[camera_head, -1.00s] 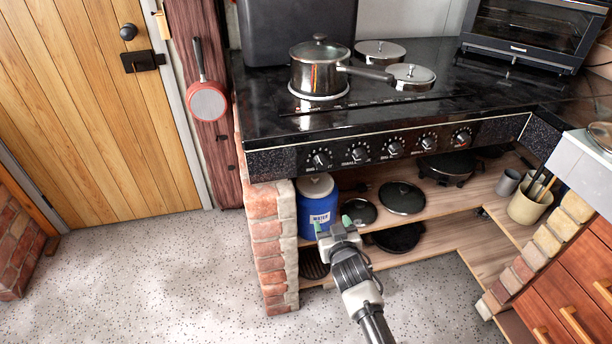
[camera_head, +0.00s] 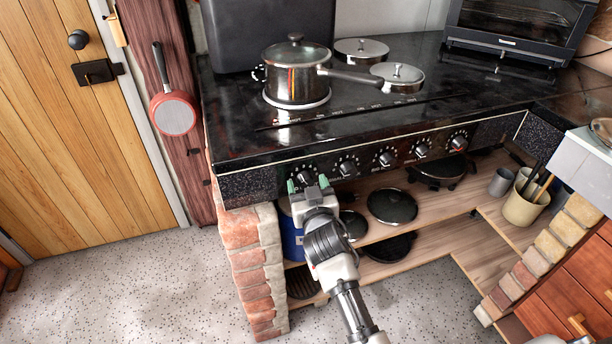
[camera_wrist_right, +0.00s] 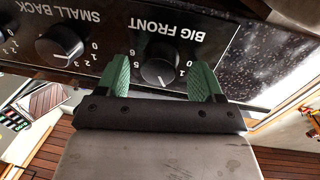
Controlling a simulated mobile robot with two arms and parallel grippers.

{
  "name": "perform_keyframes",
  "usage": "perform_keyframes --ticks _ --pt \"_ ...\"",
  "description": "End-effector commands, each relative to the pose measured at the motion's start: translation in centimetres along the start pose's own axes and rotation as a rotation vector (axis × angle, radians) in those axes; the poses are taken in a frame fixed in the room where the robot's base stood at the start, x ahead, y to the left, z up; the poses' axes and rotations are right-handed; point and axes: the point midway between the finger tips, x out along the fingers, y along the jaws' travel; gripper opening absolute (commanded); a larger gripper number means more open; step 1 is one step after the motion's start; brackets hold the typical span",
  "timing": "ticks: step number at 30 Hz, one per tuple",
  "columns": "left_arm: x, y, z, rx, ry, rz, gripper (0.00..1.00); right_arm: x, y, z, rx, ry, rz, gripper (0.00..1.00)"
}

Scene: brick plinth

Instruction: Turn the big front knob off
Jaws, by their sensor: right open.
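The big front knob (camera_head: 303,177) is the leftmost dial on the stove's black front panel (camera_head: 250,186). In the right wrist view it is a round black knob (camera_wrist_right: 160,73) beside the upside-down label "BIG FRONT". Its white line points towards the bottom of that view, away from the 0 mark at its right. My right gripper (camera_head: 307,184) is open just before the knob. In the wrist view its green fingers (camera_wrist_right: 160,78) stand on either side of the knob, with visible gaps. Contact depth is hard to tell.
The small back knob (camera_wrist_right: 60,45) is close beside, with more dials along the panel. A steel saucepan (camera_head: 297,75) stands on the stove top. Below, a shelf holds black pans (camera_head: 391,206) and a partly hidden blue container (camera_head: 291,238). A brick pillar (camera_head: 252,265) stands under the panel's left end.

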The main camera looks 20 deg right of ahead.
Motion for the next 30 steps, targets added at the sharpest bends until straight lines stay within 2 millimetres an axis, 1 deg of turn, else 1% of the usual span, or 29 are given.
perform_keyframes --ticks 13,21,23,30 --pt "-0.2 -0.1 1.6 -0.002 -0.026 -0.001 0.43 -0.1 -0.2 0.0 -0.001 0.000 0.001 0.67" --pt "-0.2 -0.1 1.6 0.000 -0.025 -0.001 0.43 -0.1 -0.1 0.0 0.000 0.000 0.001 0.26" --pt "-0.2 -0.1 1.5 0.000 -0.024 -0.001 0.43 -0.1 -0.1 0.0 -0.001 0.000 0.001 0.18" --pt "-0.1 -0.2 0.8 0.002 -0.014 -0.002 0.43 -0.1 -0.1 0.0 -0.022 0.002 0.001 0.18"
